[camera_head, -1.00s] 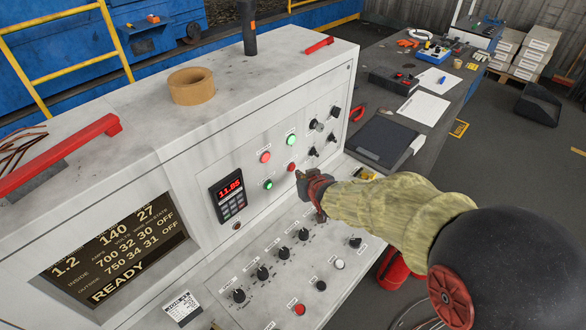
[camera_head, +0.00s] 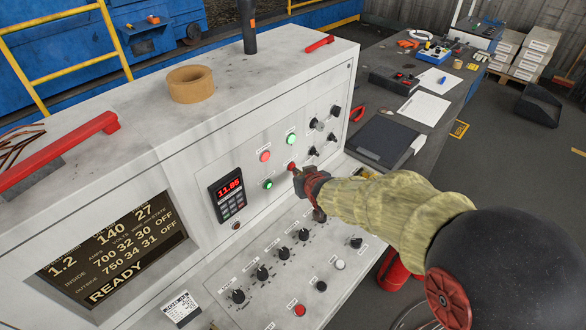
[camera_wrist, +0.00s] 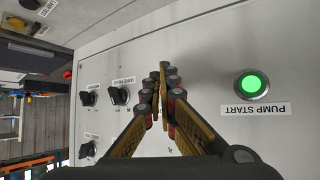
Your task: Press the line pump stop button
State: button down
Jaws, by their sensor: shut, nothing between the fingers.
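My gripper (camera_head: 301,177) is shut and empty, its tips close to the upright face of the control panel. In the head view a lower red button (camera_head: 291,166) shows right at the fingertips. I cannot tell whether they touch it, and its label is not readable. A lit green button (camera_wrist: 251,84) stands right of the fingers (camera_wrist: 163,75) in the wrist view, its upside-down label reading PUMP START. It matches the lower green button (camera_head: 268,184) in the head view. The fingers hide the panel spot where the red button would show in the wrist view.
An upper red button (camera_head: 265,156) and an upper green button (camera_head: 291,139) sit just above. Black knobs (camera_head: 317,125) are to the right. A keypad display (camera_head: 230,192) is to the left. The sloped lower panel (camera_head: 265,300) carries more knobs and buttons.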

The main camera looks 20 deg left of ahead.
jog(key=shift+w+a, duration=0.1)
jog(key=shift+a, duration=0.1)
dwell(0.4)
jog(key=shift+s+d+p, duration=0.3)
jog(key=shift+d+p, duration=0.05)
jog(key=shift+d, duration=0.4)
jog(key=d+p, duration=0.1)
jog(key=s+d, duration=0.1)
jog(key=d, duration=0.1)
jog(key=s+d+p, duration=0.1)
jog(key=shift+d+p, duration=0.3)
jog(key=shift+p, duration=0.05)
dwell(0.7)
